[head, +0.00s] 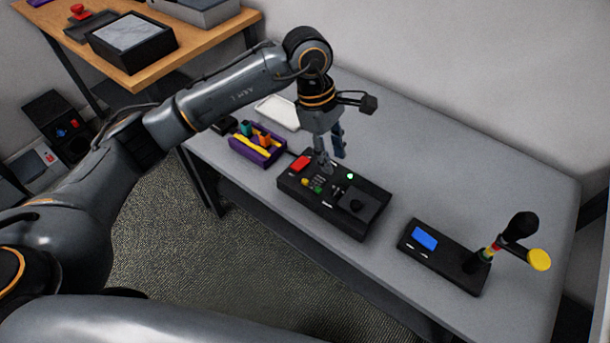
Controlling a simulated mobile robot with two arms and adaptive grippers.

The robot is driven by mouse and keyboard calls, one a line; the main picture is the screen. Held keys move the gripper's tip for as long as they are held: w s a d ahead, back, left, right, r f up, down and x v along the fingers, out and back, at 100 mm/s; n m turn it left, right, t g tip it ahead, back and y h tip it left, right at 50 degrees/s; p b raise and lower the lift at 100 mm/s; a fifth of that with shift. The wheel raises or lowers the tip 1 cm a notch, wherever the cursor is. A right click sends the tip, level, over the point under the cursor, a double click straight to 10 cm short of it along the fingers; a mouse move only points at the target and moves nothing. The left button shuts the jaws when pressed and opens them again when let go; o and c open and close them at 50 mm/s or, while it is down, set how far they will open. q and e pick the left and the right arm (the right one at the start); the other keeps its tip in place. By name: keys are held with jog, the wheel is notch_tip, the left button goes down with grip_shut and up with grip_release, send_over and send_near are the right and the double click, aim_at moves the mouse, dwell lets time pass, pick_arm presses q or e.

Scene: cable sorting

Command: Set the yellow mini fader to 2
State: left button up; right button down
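A black control box (290,184) lies on the grey table, with a red button, small coloured controls, a lit green light and a dark square pad on top. A small yellow cap (305,182) sits near its left front edge; it may be the yellow mini fader. Its setting and any numbers are too small to read. My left gripper (331,153) points down over the back left part of the box, right of the red button (301,163). Its fingers are apart, with nothing seen between them. Whether a fingertip touches the box I cannot tell. My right gripper is out of view.
A purple bin (256,155) with coloured items stands left of the box, and a white tray (279,112) behind it. At right is a black device with a blue screen (424,238) and an upright stick with a yellow disc (539,260). The table's back right is clear.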

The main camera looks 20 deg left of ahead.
aim_at(305, 180)
pick_arm(q)
jog(key=w+a+r+y, duration=0.1)
jog(key=w+a+y, duration=0.15)
jog(key=a, duration=0.35)
jog(key=shift+y, duration=0.25)
jog(key=f, duration=0.4)
jog(key=f+p, duration=0.1)
jog(key=f, duration=0.4)
jog(key=f+p, duration=0.1)
jog(key=f, duration=0.3)
jog(key=shift+s+a+f, duration=0.1)
jog(key=shift+s+f, duration=0.15)
jog(key=shift+s, duration=0.15)
grip_shut()
